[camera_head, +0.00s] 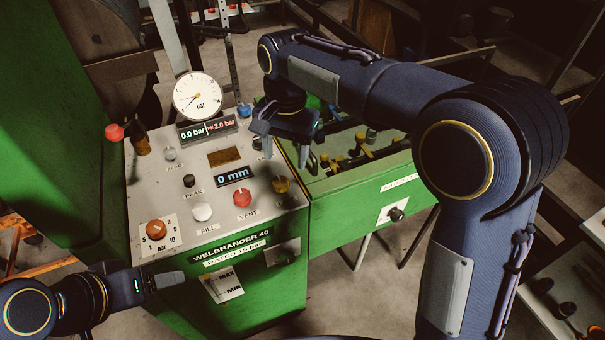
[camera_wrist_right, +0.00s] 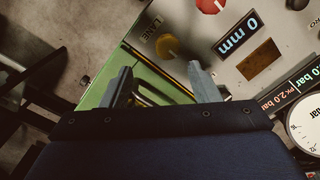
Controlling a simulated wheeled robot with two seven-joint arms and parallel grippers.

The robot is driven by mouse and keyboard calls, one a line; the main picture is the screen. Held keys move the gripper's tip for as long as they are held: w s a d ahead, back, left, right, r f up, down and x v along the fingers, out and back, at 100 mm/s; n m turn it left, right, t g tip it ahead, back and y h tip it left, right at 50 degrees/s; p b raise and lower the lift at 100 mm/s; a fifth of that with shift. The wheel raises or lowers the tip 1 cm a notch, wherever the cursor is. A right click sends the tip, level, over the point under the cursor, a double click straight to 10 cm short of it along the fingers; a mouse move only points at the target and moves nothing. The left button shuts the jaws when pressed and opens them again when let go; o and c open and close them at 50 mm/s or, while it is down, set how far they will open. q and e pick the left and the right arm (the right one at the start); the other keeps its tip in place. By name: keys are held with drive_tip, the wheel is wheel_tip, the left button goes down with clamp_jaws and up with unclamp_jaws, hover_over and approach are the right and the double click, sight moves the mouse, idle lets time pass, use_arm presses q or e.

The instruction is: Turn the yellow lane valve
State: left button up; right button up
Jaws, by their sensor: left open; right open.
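The yellow lane valve (camera_head: 281,184) is a small round knob at the right edge of the sloping control panel (camera_head: 140,215). In the right wrist view the yellow knob (camera_wrist_right: 167,46) sits beside a label reading LANE. My right gripper (camera_head: 285,152) is open and empty above the panel's right edge, behind the knob in the head view. In the wrist view its fingers (camera_wrist_right: 162,84) are spread, with the knob beyond the tips and between their lines, apart from them. My left gripper (camera_head: 168,281) is open and empty, low at the panel's front left.
A red vent knob (camera_head: 242,197), a white fill knob (camera_head: 202,211) and an orange dial (camera_head: 156,229) are nearby. A pressure gauge (camera_head: 198,96) stands at the panel's back. A green tray (camera_head: 340,195) with fittings adjoins on the right. Displays read 0.0 bar and 0 mm.

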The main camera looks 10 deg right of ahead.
sight(281, 181)
drive_tip(key=shift+w+a+f+h, duration=0.3)
drive_tip(key=shift+w+a+f, duration=0.1)
drive_tip(key=shift+a+f, duration=0.3)
use_arm(q)
drive_tip(key=shift+w+d+f, duration=0.15)
drive_tip(key=shift+d+f, duration=0.15)
drive_tip(key=shift+d, duration=0.05)
use_arm(e)
wheel_tip(281, 181, down, 7)
drive_tip(key=shift+f, duration=0.15)
drive_tip(key=c, duration=1)
